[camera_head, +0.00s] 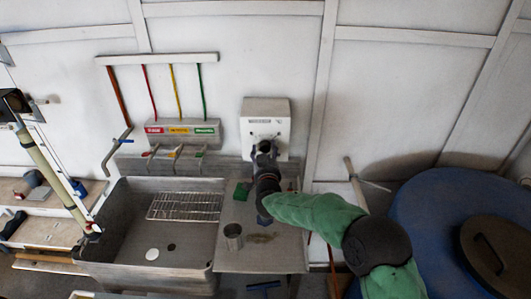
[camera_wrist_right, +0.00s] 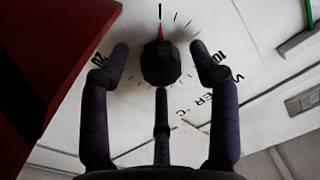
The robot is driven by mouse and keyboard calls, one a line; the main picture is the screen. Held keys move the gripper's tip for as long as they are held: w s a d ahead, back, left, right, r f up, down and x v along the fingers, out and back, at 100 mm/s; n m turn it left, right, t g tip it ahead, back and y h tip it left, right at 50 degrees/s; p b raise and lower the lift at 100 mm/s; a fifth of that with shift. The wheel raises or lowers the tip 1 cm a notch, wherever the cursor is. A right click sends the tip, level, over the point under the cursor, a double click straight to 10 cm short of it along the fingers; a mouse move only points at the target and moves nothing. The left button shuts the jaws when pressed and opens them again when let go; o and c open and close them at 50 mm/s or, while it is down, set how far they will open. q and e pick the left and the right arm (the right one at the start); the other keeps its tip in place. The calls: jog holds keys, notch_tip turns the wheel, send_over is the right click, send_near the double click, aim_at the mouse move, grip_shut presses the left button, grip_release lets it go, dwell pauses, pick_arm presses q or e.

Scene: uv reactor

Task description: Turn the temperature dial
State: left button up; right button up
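The temperature dial (camera_wrist_right: 161,63) is a black faceted knob on a white face with black tick marks, numbers and "°C" lettering. A red pointer shows at its top, pointing up. My right gripper (camera_wrist_right: 161,62) has its fingers spread on the left, right and below the knob, with small gaps at the sides; I cannot tell whether the lower finger touches it. In the head view, the right gripper (camera_head: 265,148) is at the front of the white wall box (camera_head: 266,108) and hides the dial. My left gripper is in neither view.
A grey sink (camera_head: 120,235) with a wire rack (camera_head: 185,207) is left of my right arm. A metal cup (camera_head: 233,236) and a green block (camera_head: 241,191) stand on the counter. A blue barrel (camera_head: 430,205) is at the right. A red surface (camera_wrist_right: 45,50) is close by the left finger.

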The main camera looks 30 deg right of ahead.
jog(key=c, duration=1)
jog(key=shift+f+m+b, duration=0.2)
jog(key=shift+m+b, duration=0.3)
jog(key=shift+b, duration=0.3)
jog(key=shift+a+m+h+b, duration=0.1)
jog(key=shift+m+h+b, duration=0.15)
jog(key=shift+m+b, duration=3.5)
jog(key=shift+a+m+h+b, duration=0.1)
jog(key=shift+m+h+b, duration=0.15)
jog(key=shift+m+b, duration=3.5)
jog(key=shift+n+b, duration=0.5)
jog(key=shift+b, duration=0.15)
jog(key=o, duration=1.1)
jog(key=shift+w, duration=0.1)
jog(key=shift+r, duration=0.1)
